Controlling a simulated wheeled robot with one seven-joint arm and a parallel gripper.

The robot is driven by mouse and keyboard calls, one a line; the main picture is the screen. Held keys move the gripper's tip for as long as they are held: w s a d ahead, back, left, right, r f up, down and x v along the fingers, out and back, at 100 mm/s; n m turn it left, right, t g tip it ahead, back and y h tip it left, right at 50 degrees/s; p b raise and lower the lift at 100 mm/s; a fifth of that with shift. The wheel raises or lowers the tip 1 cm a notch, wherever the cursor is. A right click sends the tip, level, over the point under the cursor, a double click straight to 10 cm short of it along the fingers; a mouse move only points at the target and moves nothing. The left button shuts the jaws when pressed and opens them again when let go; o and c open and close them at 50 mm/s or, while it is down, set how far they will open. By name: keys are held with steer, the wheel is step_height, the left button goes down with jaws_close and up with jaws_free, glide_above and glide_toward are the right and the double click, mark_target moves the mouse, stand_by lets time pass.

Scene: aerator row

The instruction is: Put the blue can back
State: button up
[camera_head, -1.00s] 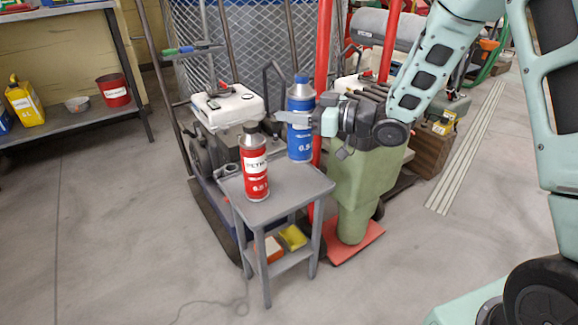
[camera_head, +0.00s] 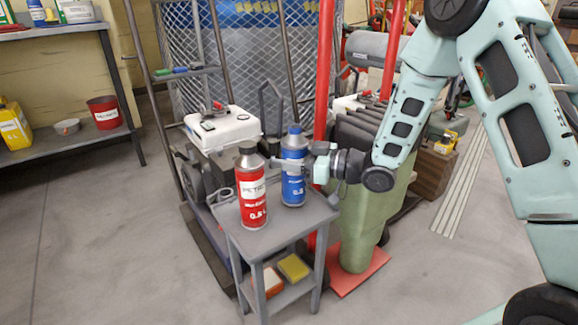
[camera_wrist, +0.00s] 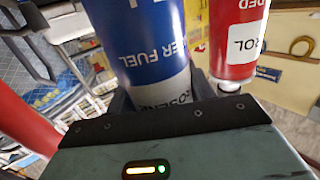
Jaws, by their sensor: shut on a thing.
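The blue can (camera_head: 293,185), labelled as fuel, is upright over the right rear part of the small grey stand's top (camera_head: 275,235). Whether its base touches the top is hard to tell. My gripper (camera_head: 292,166) reaches in from the right and is shut on the can's upper body. In the wrist view the blue can (camera_wrist: 140,35) fills the upper middle, between the jaws. The red petrol can (camera_head: 251,190) stands on the stand to the left, in front of the blue can. It also shows in the wrist view (camera_wrist: 235,45), close beside the blue one.
A yellow sponge-like block (camera_head: 293,267) and an orange-red one lie on the stand's lower shelf. A green bin-like body (camera_head: 360,225) is close to the right, and a red post (camera_head: 323,75) rises behind. A shelf (camera_head: 65,152) with a red tin (camera_head: 104,113) is at left.

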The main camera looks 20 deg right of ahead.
steer(key=shift+f, duration=0.35)
steer(key=shift+f, duration=0.15)
steer(key=o, duration=1)
steer(key=shift+o, duration=0.2)
steer(key=shift+s+d+r, duration=0.1)
steer(key=shift+d+r, duration=0.1)
steer(key=shift+r, duration=0.05)
steer(key=p+v, duration=0.4)
steer(key=v, duration=0.7)
steer(key=shift+s+d, duration=0.15)
steer(key=shift+s, duration=0.05)
